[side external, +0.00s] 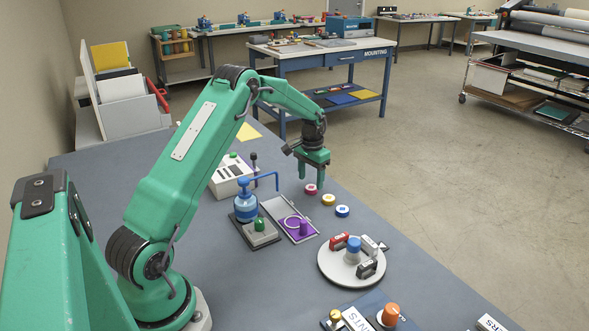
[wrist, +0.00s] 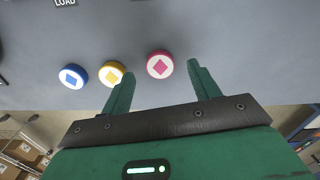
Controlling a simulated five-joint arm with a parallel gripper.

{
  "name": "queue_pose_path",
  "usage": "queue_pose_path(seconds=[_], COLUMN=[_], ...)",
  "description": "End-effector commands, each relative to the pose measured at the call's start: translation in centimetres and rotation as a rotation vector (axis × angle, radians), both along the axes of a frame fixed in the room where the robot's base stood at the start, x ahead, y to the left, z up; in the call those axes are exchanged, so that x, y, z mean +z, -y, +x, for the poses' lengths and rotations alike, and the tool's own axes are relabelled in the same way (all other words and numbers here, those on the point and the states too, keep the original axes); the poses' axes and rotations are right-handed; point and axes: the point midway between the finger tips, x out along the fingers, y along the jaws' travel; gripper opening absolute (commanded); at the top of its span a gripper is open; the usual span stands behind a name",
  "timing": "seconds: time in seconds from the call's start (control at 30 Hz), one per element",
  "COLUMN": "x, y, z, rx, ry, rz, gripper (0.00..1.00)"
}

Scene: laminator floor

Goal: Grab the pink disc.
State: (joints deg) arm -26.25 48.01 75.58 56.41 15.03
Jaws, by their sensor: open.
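The pink disc (side external: 311,189) lies on the blue-grey table, with a white top bearing a pink diamond in the wrist view (wrist: 160,65). My gripper (side external: 322,181) is open and points down just above and beside the disc in the side view. In the wrist view the disc shows beyond and between the two green fingertips (wrist: 158,78), with nothing held. A yellow disc (side external: 328,199) and a blue disc (side external: 342,211) lie in a row next to it; both show left of the pink disc in the wrist view, yellow (wrist: 111,74) nearer than blue (wrist: 74,76).
A round white turntable (side external: 328,268) with small tools is nearer the camera. The table's right edge runs close by the discs.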

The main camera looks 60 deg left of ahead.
Motion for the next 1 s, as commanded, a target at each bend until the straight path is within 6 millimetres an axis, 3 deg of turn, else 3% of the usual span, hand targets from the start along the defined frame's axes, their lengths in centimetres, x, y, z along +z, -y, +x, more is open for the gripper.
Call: queue_pose_path(seconds=[0.23,0.77,1.0], x=[-2.4,-2.6,-2.6], y=[0.1,0.1,0.1], z=[0.0,0.0,0.0], rx=[0.000,0.000,0.000], ry=[-0.001,0.000,0.000], rz=[0.000,0.000,0.000], gripper=[0.61,0.61,0.18])
